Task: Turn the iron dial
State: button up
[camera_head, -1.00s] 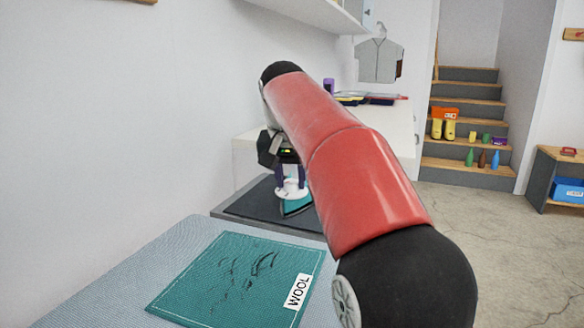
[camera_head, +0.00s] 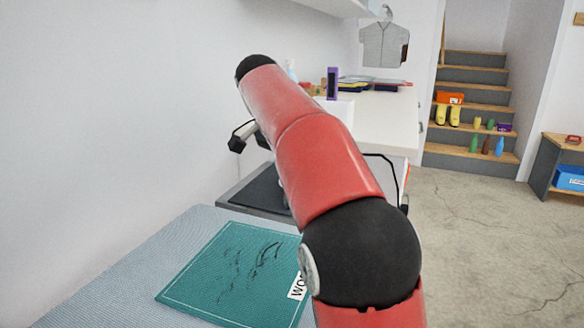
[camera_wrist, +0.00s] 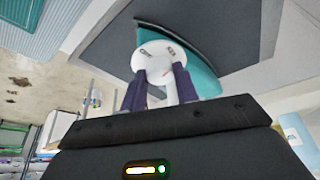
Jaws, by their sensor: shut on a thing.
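The teal iron (camera_wrist: 203,68) stands on a dark pad (camera_wrist: 105,55) in the wrist view. Its white round dial (camera_wrist: 153,50) carries small labels, too small to read. My gripper (camera_wrist: 160,76) has its two purple fingers at the near side of the dial, one to each side, and is shut on the dial. In the head view my red arm hides the gripper and the iron; part of the dark pad (camera_head: 262,189) shows left of the arm.
A teal cloth (camera_head: 225,272) with a "WOOL" label, partly hidden by my arm, lies on the grey-blue ironing surface (camera_head: 110,290). A white counter (camera_head: 385,125) with several items stands behind. The wall is close on the left; open floor (camera_head: 480,240) lies right.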

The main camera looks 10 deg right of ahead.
dwell(0.4)
jog(key=o, duration=1)
jog(key=shift+a+r, duration=0.15)
jog(key=shift+r, duration=0.4)
jog(key=s+a+r, duration=0.1)
jog(key=s+a, duration=0.1)
jog(key=a, duration=0.2)
jog(key=s+a+r, duration=0.1)
jog(key=s+a, duration=0.1)
jog(key=a, duration=0.2)
jog(key=s+a+r+b, duration=0.1)
jog(key=s+a, duration=0.1)
jog(key=a, duration=0.1)
jog(key=shift+s+a+r, duration=0.3)
jog(key=shift+s+a, duration=0.1)
jog(key=shift+s, duration=0.1)
